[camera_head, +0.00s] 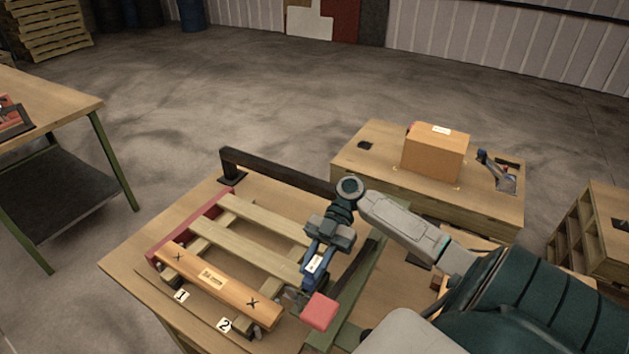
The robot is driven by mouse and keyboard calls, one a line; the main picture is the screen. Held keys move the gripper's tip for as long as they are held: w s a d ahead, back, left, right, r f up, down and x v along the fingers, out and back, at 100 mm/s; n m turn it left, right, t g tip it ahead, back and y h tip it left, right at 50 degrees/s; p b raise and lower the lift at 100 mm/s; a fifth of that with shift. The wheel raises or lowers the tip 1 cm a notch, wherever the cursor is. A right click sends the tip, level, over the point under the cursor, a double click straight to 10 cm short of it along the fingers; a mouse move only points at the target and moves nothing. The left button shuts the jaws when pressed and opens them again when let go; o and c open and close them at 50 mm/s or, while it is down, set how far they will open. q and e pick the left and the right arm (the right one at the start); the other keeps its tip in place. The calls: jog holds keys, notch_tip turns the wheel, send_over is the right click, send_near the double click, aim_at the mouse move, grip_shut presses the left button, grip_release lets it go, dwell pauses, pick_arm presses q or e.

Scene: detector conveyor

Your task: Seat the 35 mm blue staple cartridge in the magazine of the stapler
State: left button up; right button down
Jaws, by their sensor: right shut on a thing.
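My right gripper (322,247) hangs over the right end of the slatted wooden frame on the bench, pointing down. It is shut on a blue piece with a white label (315,264). The piece is small and partly hidden by the gripper, so I cannot tell if it is the staple cartridge or part of the stapler. A grey and blue tool (498,170), which may be the stapler, stands at the right of the back table. Its magazine cannot be made out. My left gripper is out of view.
The slatted frame (245,238) has an orange board (212,279) along its front. A red block (319,310) is just below the held piece. A dark bar (275,169) runs along the bench's back. A cardboard box (435,155) sits on the back table (380,165).

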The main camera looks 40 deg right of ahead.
aim_at(307, 289)
jog(key=shift+f+p, duration=0.5)
jog(key=shift+f, duration=1.5)
jog(key=c, duration=1.7)
grip_release()
jog(key=shift+f, duration=0.15)
jog(key=o, duration=0.4)
jog(key=shift+o, duration=0.2)
jog(key=shift+r, duration=0.2)
